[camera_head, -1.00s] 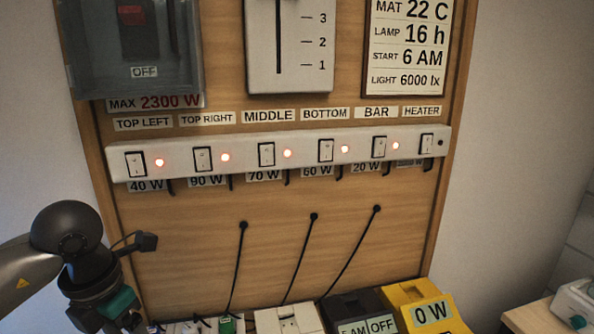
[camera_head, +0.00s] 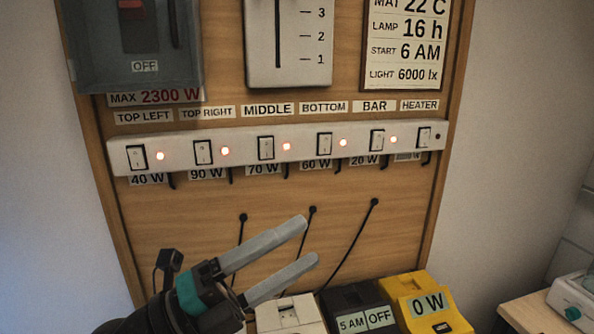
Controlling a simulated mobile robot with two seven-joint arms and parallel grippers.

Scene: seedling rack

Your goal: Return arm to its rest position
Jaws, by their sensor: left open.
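My left gripper (camera_head: 309,242) is in the lower middle of the head view, its two grey fingers apart and pointing right and slightly up. Nothing is between the fingers. It is in front of the wooden board (camera_head: 190,228), below the white switch strip (camera_head: 240,148), and it hides part of the hanging black cables. My left arm comes in from the bottom left edge, mostly out of view. My right gripper is not in view.
A white box (camera_head: 290,316), a black box (camera_head: 350,300) reading 5 AM and OFF, and a yellow box (camera_head: 412,288) reading 0 W stand below the board. Several strip lights glow red; the heater light is dark. A white device (camera_head: 570,300) sits at the right.

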